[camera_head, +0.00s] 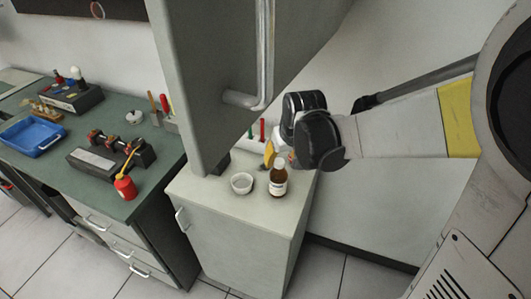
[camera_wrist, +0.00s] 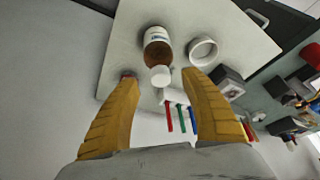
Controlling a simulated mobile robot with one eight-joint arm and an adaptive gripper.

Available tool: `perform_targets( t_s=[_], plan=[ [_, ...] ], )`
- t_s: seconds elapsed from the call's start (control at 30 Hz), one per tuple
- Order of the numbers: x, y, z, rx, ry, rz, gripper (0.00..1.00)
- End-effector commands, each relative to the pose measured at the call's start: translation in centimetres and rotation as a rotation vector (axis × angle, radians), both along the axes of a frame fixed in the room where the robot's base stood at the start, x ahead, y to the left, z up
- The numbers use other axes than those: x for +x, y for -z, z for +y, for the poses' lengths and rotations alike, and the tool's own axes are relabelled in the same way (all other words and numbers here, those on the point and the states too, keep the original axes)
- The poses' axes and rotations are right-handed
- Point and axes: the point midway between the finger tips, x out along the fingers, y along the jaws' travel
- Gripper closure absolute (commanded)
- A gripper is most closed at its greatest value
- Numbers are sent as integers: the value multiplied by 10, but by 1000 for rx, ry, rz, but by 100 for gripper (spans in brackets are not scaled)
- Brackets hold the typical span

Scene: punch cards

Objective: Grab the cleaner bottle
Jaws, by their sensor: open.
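The cleaner bottle (camera_head: 278,181) is brown with a white label and a white cap. It stands on the light cabinet top in the head view, just below my gripper (camera_head: 270,156). In the wrist view the bottle (camera_wrist: 158,50) appears between and beyond my two yellow fingers (camera_wrist: 158,82), with its white cap toward me. The fingers are spread wide and hold nothing. I cannot tell the exact gap between the fingertips and the bottle.
A white round bowl (camera_head: 242,183) stands just left of the bottle. Red, green and blue markers (camera_wrist: 182,117) sit in a white holder near it. A tall grey panel (camera_head: 205,80) rises at the left of the cabinet (camera_head: 240,225). A green workbench (camera_head: 110,200) with tools stands further left.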

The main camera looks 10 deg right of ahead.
Motion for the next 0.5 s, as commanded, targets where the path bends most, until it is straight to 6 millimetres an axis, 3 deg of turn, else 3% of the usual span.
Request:
perform_targets(
  t_s=[0.3,0.5],
  plan=[
    [20,42,1,0,0,0,47],
    [22,44,1,0,0,0,47]
  ],
)
